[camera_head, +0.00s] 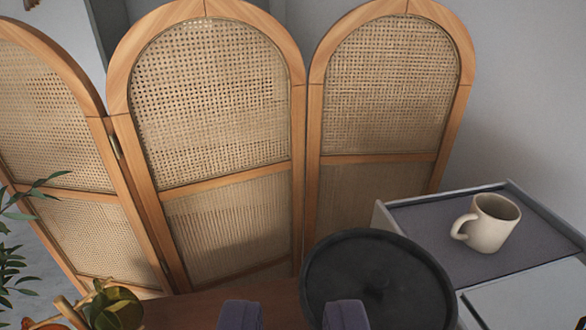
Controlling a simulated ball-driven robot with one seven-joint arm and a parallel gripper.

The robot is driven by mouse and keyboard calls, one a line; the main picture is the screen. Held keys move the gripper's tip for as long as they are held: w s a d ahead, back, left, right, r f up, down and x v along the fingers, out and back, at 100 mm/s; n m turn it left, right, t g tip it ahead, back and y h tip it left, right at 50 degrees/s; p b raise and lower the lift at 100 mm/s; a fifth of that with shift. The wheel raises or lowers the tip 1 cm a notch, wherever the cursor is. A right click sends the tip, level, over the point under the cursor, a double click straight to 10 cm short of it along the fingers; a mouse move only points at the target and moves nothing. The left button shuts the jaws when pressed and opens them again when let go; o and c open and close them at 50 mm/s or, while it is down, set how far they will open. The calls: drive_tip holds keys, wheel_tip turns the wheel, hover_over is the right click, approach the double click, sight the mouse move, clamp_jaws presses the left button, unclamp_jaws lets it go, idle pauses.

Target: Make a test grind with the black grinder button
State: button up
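My gripper (293,316) shows at the bottom edge as two dark purple-grey fingertips. They stand wide apart with nothing between them, so it is open. A large round black disc (375,268) with a raised rim is just right of and behind the fingers. It may be the top of the grinder, but I cannot tell from this angle. The right fingertip overlaps its lower left part in the picture; I cannot tell whether they touch. The black grinder button is not in view.
A beige mug (489,224) stands on the grey top of a pale box-shaped unit (430,214) at right. A brown wooden surface (220,305) lies behind the fingers. A folding cane screen (215,110) stands at the back. A plant (15,240) is at left.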

clamp_jaws()
drive_tip(key=shift+w+f, duration=0.1)
idle(1.7)
